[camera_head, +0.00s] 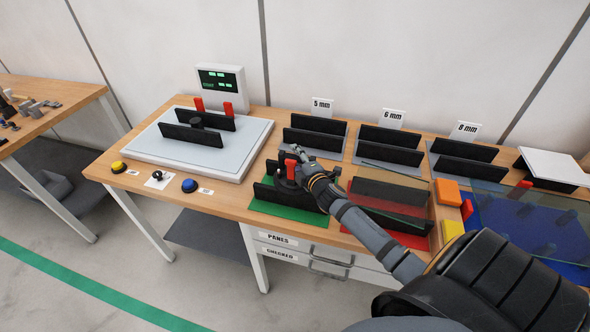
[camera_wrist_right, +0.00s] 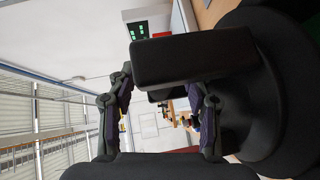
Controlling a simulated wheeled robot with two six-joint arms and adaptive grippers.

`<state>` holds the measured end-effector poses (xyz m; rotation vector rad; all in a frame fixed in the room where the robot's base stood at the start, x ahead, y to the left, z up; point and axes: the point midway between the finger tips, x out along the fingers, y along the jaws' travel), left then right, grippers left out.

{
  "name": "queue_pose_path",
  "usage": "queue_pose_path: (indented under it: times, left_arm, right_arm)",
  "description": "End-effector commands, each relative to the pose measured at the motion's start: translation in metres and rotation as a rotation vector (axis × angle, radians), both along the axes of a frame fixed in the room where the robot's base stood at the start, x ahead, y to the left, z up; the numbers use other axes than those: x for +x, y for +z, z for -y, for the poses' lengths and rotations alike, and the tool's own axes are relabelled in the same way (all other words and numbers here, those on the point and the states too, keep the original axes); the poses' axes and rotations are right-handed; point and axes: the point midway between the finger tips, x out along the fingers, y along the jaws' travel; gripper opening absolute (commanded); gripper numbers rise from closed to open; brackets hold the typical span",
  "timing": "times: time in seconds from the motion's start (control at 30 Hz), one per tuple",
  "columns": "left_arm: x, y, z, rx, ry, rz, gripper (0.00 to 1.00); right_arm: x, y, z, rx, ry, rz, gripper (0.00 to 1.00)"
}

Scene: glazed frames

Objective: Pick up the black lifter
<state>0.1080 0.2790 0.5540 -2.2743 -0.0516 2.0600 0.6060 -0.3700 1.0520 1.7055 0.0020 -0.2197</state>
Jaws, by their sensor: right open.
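The black lifter shows large in the right wrist view as a thick black bar (camera_wrist_right: 195,60) and a broad round black part (camera_wrist_right: 275,95) at the right. In the head view, dark parts by the green mat's black rack (camera_head: 268,192) are partly hidden by my right arm, so the lifter's outline is unclear there. My right gripper (camera_head: 297,163) is over that rack, very close to the lifter. Its fingers (camera_wrist_right: 162,105) are spread apart in the wrist view, with the bar overlapping their upper ends. I cannot tell whether they touch it. My left gripper is in neither view.
A white platform (camera_head: 150,150) with black rails and red blocks stands left, beside coloured buttons (camera_head: 189,185). Black racks labelled by thickness line the back. A red mat (camera_head: 375,222) with glass, orange block (camera_head: 447,191) and blue tray (camera_head: 535,228) lie right.

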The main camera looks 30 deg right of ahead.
Motion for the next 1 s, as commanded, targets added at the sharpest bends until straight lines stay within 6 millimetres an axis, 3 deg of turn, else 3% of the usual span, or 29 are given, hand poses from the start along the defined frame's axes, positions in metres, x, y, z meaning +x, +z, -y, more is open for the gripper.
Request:
queue_pose_path:
  times: [0.1, 0.47, 1.0]
  left_arm:
    - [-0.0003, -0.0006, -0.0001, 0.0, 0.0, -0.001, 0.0]
    - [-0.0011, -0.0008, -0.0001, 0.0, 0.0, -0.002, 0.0]
    - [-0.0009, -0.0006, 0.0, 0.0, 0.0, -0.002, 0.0]
  right_arm:
    - [-0.0004, -0.0008, 0.0001, 0.0, 0.0, -0.001, 0.48]
    - [-0.0007, -0.0008, 0.0002, 0.0, -0.001, -0.001, 0.0]
    - [0.0002, 0.003, -0.0005, 0.0, 0.001, 0.005, 0.0]
